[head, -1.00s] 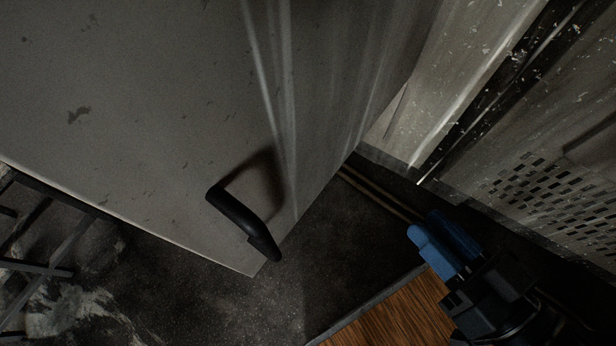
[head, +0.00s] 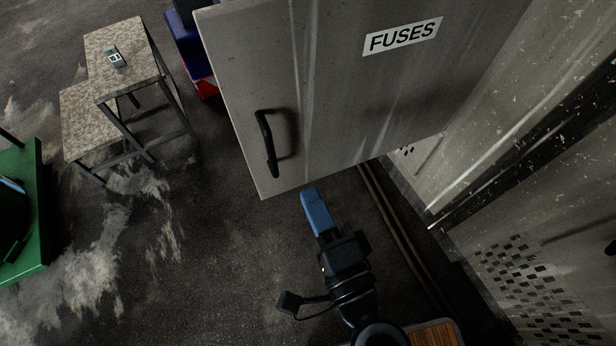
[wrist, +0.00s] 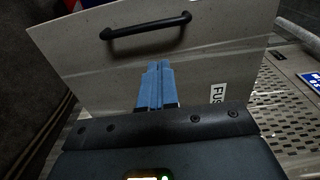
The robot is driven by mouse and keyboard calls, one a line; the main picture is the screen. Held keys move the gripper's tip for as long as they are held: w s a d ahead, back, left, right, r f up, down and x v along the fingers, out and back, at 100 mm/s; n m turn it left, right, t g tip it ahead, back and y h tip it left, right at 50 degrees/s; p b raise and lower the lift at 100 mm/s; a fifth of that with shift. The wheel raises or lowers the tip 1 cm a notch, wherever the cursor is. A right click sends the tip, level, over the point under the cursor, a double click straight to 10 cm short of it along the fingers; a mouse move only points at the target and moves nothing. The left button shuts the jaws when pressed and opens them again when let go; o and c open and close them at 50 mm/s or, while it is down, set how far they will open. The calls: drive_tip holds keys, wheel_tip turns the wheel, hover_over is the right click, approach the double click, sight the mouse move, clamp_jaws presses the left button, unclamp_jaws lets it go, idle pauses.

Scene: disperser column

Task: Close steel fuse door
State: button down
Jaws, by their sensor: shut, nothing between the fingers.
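The steel fuse door (head: 340,95) stands swung open from the cabinet at the right. It is grey with a white FUSES label (head: 402,36). Its black bar handle (head: 267,143) is near the free edge at the left; the handle also shows in the wrist view (wrist: 146,27). My gripper (head: 309,192), with blue fingers, is shut and empty. In the head view its tips appear just below the door's lower edge, right of the handle. In the wrist view the blue fingers (wrist: 158,66) point at the door face. I cannot tell whether they touch it.
The cabinet wall (head: 500,235) with vent slots is at the right. A speckled two-step stand (head: 118,65) with a small device (head: 115,58) is at the upper left. A green table (head: 30,225) is at the far left. A blue and red object (head: 192,50) stands behind the door.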

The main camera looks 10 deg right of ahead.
sight(279, 127)
drive_tip(key=w, duration=0.4)
drive_tip(key=w+a+p, duration=0.1)
drive_tip(key=w, duration=0.3)
drive_tip(key=w+a, duration=0.1)
drive_tip(key=w, duration=0.3)
drive_tip(key=shift+w+a, duration=0.15)
drive_tip(key=shift+w, duration=0.25)
drive_tip(key=shift+w, duration=0.1)
